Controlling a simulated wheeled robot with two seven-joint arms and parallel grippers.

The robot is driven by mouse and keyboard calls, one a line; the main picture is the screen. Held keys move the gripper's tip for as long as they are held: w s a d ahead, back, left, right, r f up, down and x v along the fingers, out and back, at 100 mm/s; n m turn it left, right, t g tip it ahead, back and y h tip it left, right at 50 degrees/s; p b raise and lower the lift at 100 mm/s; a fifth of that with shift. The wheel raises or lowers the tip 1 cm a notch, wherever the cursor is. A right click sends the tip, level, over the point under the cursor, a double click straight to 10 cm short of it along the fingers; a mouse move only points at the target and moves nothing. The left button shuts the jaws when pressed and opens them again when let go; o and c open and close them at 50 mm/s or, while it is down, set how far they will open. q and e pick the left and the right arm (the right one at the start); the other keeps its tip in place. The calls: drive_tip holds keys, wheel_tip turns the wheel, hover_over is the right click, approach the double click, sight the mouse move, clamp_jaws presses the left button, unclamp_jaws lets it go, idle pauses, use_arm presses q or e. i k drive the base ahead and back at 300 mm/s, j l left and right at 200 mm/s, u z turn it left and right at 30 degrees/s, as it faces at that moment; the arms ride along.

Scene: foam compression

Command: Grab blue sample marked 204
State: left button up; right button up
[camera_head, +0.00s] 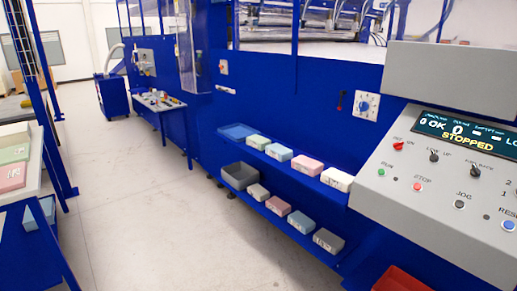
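A light blue foam sample (278,152) sits on the upper blue shelf between a green sample (258,142) and a pink sample (306,168). A darker blue sample (300,222) sits on the lower shelf between a pink sample (278,206) and a grey sample (328,241). Another pale blue block (39,214) lies low under the table at the left. The sample markings are too small to read, so I cannot tell which is 204. Neither of my grippers is in view.
A grey control panel (430,192) reading STOPPED juts out at the right. A blue tray (238,131) and a dark grey bin (240,177) stand at the shelves' far ends. A red bin (402,279) is at the bottom. The pale floor (165,220) between table and shelves is clear.

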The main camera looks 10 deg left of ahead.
sight(279, 152)
drive_tip(key=i+u, duration=0.25)
drive_tip(key=i, duration=2.65)
